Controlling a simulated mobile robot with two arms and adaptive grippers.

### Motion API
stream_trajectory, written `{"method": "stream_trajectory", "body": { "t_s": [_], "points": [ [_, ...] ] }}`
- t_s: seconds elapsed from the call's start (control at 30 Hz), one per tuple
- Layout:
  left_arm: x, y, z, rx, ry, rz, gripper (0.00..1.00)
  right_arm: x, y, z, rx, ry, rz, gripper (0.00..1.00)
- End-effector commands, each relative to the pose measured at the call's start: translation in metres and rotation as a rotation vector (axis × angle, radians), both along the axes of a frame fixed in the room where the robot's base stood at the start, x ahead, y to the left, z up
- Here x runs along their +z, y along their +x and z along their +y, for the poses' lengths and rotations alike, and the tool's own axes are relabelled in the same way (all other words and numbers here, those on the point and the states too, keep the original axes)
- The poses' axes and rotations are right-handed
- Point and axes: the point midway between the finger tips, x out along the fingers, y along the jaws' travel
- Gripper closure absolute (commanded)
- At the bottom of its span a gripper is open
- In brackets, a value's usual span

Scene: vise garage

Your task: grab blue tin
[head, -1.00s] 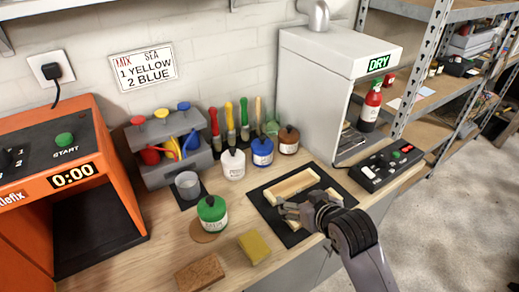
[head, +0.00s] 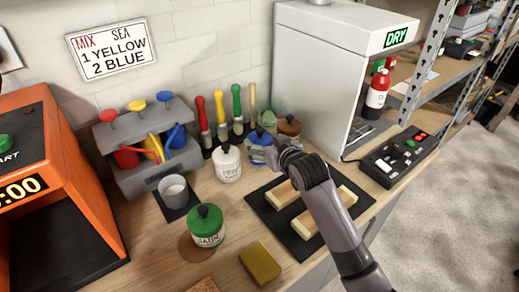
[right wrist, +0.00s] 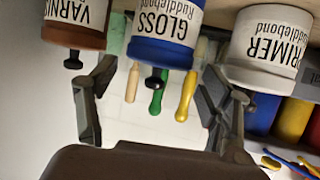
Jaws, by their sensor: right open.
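The blue tin (head: 258,137) stands at the back of the bench, between the white tin (head: 227,164) and the brown tin (head: 289,126). In the head view my right gripper (head: 262,154) is in front of it and hides its lower part. In the right wrist view the picture is upside down, and the blue tin (right wrist: 165,32), labelled GLOSS, is ahead between the spread fingers. My right gripper (right wrist: 160,75) is open and empty. Whether a finger touches the tin is not clear. My left gripper is not in view.
The brown tin (right wrist: 75,25) and white tin (right wrist: 272,45) stand close on either side. Brushes (head: 238,108) are behind. A black mat with wooden pieces (head: 340,195) lies under my right arm. A green tin (head: 207,228) and yellow sponge (head: 260,263) are nearer the front.

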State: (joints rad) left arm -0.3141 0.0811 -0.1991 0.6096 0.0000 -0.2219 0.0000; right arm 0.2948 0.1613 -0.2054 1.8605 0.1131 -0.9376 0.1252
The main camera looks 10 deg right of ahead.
Motion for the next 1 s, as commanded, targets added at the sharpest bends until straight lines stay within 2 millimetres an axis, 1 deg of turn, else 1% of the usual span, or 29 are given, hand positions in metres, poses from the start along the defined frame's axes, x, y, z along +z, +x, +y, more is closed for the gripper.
{"method": "stream_trajectory", "body": {
  "t_s": [0.03, 0.1, 0.2, 0.3, 0.37, 0.47, 0.7, 0.8, 1.0],
  "points": [
    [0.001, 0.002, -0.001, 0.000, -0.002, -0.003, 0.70, -0.003, 0.009, 0.002, 0.000, 0.000, 0.001, 0.27],
    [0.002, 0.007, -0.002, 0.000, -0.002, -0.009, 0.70, -0.007, 0.020, 0.003, 0.000, -0.001, 0.000, 0.27],
    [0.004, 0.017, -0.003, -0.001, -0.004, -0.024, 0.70, -0.012, 0.031, 0.005, 0.000, 0.000, 0.000, 0.27],
    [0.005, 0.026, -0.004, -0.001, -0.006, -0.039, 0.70, -0.015, 0.036, 0.006, 0.000, -0.001, 0.000, 0.27],
    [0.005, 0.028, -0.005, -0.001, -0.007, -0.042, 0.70, -0.016, 0.038, 0.006, -0.001, -0.001, -0.001, 0.27],
    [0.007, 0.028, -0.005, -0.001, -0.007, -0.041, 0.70, -0.018, 0.045, 0.007, -0.001, -0.001, 0.000, 0.27],
    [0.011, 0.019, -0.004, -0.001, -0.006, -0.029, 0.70, -0.030, 0.073, 0.012, 0.000, 0.000, 0.000, 0.27],
    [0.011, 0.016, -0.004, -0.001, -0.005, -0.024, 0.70, -0.034, 0.081, 0.013, -0.001, -0.001, 0.001, 0.27],
    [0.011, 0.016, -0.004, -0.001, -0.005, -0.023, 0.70, -0.037, 0.085, 0.014, -0.001, -0.001, 0.000, 0.27]
  ]
}}
